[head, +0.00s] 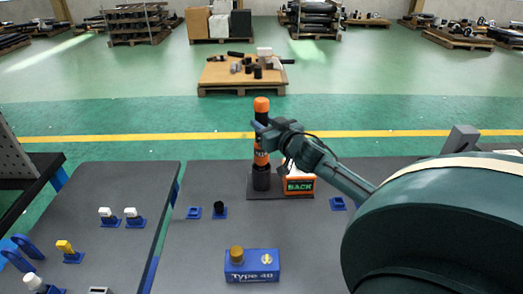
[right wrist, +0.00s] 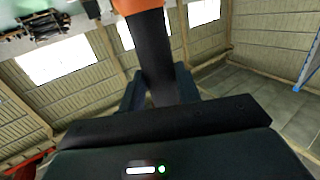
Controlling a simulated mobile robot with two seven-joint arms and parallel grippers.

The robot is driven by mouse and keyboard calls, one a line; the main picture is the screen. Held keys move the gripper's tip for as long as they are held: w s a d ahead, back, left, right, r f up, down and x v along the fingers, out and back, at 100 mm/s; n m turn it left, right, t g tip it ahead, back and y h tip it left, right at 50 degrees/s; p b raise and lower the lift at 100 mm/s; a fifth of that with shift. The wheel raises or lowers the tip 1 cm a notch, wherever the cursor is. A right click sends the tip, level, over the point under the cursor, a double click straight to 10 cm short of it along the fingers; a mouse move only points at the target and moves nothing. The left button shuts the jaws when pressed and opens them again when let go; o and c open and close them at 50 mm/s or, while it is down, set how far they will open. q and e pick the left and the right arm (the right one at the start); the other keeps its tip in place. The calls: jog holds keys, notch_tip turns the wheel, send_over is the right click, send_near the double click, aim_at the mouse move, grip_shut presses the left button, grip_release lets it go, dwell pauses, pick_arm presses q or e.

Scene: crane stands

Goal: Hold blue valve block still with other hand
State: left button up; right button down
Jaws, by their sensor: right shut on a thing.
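The blue valve block (head: 252,273), marked "Type 40", sits on the grey table at the front middle. A brass-coloured round cap (head: 237,254) is on its top left. No gripper touches the block. My right gripper (head: 262,129) is well behind it, shut on an upright black and orange cylinder (head: 261,104). In the right wrist view the cylinder (right wrist: 158,50) stands between the fingers (right wrist: 160,95). The cylinder's lower end is at a dark base plate (head: 256,191); I cannot tell whether they are joined. My left gripper is out of view.
Small blue holders (head: 194,213) and (head: 338,204) lie on the table. A second grey table (head: 140,180) at left carries several small fittings. The table around the valve block is clear.

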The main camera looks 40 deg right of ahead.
aim_at(265, 103)
jog(key=shift+r+p, duration=0.8)
jog(key=shift+r, duration=2.45)
